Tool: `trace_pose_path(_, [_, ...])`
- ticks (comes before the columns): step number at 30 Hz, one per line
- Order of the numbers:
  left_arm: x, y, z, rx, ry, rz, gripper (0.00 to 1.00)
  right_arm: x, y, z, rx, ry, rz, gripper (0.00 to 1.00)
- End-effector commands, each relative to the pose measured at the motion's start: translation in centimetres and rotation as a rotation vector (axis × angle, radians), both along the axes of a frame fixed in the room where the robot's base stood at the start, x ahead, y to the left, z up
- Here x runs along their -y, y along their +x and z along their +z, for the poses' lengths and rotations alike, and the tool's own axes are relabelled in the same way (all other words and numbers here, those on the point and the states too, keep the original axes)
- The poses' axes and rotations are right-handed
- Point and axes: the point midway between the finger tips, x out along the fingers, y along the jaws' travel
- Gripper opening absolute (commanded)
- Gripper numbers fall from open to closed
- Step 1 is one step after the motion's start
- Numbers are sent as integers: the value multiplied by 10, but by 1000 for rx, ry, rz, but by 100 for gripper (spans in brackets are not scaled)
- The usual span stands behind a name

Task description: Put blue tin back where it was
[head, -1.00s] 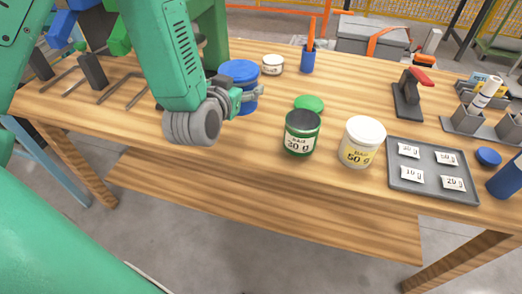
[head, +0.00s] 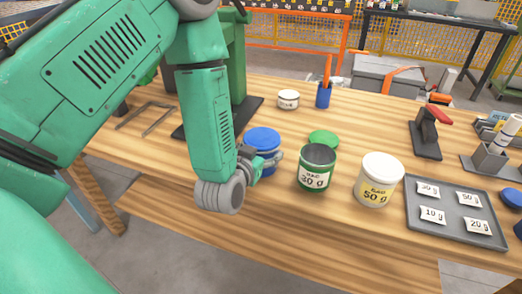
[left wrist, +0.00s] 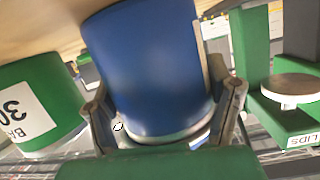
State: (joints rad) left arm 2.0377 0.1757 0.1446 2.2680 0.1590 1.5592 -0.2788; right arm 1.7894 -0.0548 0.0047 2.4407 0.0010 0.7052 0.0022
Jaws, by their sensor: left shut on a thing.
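The blue tin (head: 262,142) is at the left of the row of tins, lid side up in the head view. My left gripper (head: 268,160) is shut around its side; the left wrist view shows the blue body (left wrist: 152,70) between both fingers. I cannot tell whether its bottom touches the table. The green 30 g tin (head: 315,170) stands just right of it, apart, and shows in the left wrist view (left wrist: 35,105). The white 50 g tin (head: 379,181) stands further right. My right gripper is not in view.
A green lid (head: 323,138) lies behind the green tin. A small white tin (head: 288,99) and a blue pen cup (head: 323,95) stand further back. A grey tray (head: 449,237) with labelled packets lies right. The wooden table (head: 245,228) is bare at the front.

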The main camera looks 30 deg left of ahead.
Motion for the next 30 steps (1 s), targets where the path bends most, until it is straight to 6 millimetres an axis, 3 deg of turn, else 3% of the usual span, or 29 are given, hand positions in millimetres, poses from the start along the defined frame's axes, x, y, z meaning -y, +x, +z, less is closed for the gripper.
trace_pose_path(4, [-1,0,-3,0,0,1,39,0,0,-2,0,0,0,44])
trace_pose_path(5, [-1,0,-3,-1,0,1,78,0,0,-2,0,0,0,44])
trace_pose_path(6, [-1,0,-3,-1,0,1,92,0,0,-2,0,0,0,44])
trace_pose_path(7, [-1,0,-2,-1,0,1,95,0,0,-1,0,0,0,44])
trace_pose_path(19, [1,-7,2,-3,-1,0,95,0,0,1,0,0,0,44])
trace_pose_path(28, [14,-68,18,-6,0,-2,95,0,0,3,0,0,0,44])
trace_pose_path(30, [17,-84,25,-9,1,-1,95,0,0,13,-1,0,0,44])
